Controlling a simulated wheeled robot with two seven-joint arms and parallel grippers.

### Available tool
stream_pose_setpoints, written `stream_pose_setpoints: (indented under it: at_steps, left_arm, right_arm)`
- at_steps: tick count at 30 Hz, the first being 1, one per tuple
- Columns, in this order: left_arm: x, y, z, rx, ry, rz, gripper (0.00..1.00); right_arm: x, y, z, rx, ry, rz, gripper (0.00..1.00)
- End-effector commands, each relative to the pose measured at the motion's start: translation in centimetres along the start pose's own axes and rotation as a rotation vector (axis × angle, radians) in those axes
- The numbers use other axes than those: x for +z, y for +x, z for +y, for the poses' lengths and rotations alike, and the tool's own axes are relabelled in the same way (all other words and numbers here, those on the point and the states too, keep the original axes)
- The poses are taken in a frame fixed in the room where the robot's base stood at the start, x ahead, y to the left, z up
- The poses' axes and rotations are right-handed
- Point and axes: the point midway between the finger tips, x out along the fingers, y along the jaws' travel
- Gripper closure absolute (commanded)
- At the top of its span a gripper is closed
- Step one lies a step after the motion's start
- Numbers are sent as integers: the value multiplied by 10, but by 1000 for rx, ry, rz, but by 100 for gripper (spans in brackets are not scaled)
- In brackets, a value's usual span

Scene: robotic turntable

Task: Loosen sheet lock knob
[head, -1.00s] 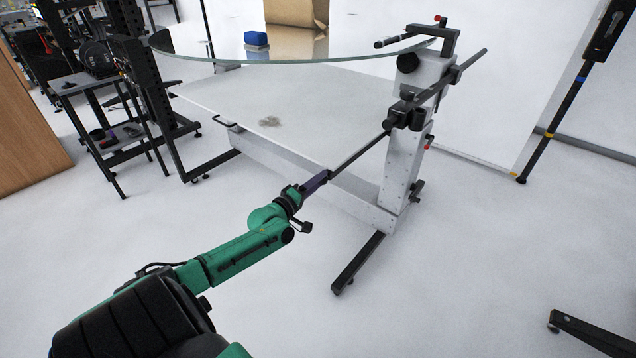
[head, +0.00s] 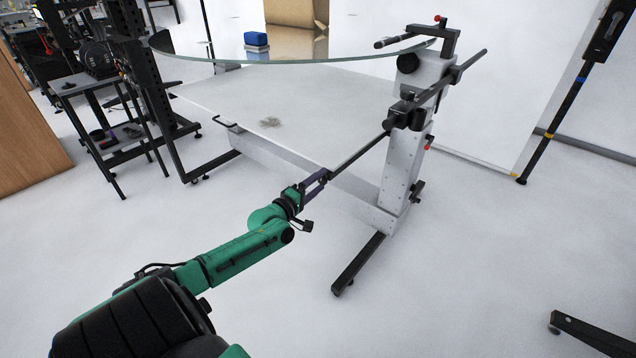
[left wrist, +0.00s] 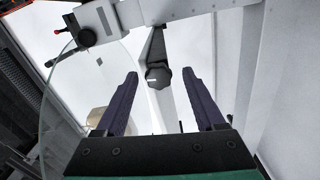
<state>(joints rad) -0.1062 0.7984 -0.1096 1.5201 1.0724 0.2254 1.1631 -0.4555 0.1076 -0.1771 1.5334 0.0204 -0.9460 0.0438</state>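A dark, lobed knob (left wrist: 158,76) with a small white mark shows in the left wrist view, at the near end of a dark bar. In the head view this bar (head: 358,152) slants down-left from the turntable's stand to my left gripper (head: 320,180). The gripper is open and empty. In the left wrist view its two purple fingers lie left and right of the knob, with a gap on each side. I cannot tell whether the tips reach past the knob's face. My right gripper is out of view.
The white stand (head: 399,185) has a black foot (head: 358,264). A round glass top (head: 350,55) is above, with a blue box (head: 256,39) on it. A dark shelf cart (head: 100,120) stands at left.

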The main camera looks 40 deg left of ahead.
Motion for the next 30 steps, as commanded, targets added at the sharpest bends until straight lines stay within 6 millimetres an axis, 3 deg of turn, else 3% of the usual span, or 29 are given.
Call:
stream_pose_setpoints:
  at_steps: [11,17,24,30]
  left_arm:
    - [-1,-9,2,0,0,1,30]
    - [0,-49,2,-5,1,0,30]
    - [0,-113,2,-6,0,-1,30]
    - [0,-143,1,0,1,1,30]
  right_arm:
    - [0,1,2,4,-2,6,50]
    - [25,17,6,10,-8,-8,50]
    - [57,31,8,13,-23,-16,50]
    - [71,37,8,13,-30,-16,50]
